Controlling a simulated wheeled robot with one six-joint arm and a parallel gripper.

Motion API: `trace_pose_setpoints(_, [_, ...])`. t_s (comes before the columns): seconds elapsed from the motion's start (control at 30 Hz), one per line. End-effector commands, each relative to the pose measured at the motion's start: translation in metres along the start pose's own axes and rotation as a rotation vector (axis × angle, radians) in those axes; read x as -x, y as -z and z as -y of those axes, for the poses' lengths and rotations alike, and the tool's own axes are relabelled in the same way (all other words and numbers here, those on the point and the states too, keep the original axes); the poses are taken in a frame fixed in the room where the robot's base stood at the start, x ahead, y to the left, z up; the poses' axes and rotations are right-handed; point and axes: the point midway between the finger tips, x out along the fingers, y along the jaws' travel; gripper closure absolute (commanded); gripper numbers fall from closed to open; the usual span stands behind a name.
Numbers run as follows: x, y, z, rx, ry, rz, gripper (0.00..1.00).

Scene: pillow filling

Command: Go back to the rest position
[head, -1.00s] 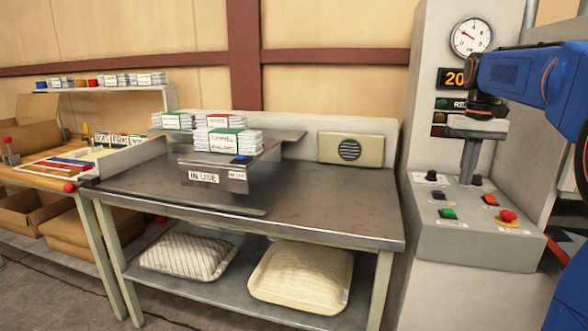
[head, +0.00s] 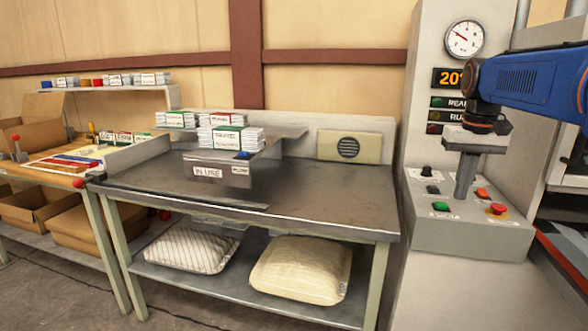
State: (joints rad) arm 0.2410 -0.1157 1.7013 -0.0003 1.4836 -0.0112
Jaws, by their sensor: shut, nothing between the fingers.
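My gripper (head: 466,192) points straight down at the right of the head view, at the end of my blue arm. Its fingers are together with nothing between them. In the picture it stands in front of the grey control panel (head: 425,236), and its tips overlap the panel's top. I cannot tell whether it touches the panel. The panel carries a green button (head: 441,206), an orange button (head: 482,193) and a red mushroom button (head: 497,209), with dark knobs on the left.
A metal table (head: 330,216) stands left of the panel, with stacked labelled packs (head: 228,140) on it. Two pillows (head: 300,270) lie on its lower shelf. A round gauge (head: 463,40) and a lit display are on the machine column. The table's right half is clear.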

Motion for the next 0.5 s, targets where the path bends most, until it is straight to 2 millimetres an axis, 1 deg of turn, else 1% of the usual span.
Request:
trace_pose_setpoints(0.17, [-0.011,-0.043,0.016,0.034,0.003,-0.047,1.00])
trace_pose_setpoints(0.23, [-0.019,-0.064,0.023,0.049,0.005,-0.072,1.00])
trace_pose_setpoints(0.37, [-0.036,-0.102,0.033,0.079,0.009,-0.115,1.00])
trace_pose_setpoints(0.5, [-0.058,-0.142,0.042,0.110,0.016,-0.162,1.00])
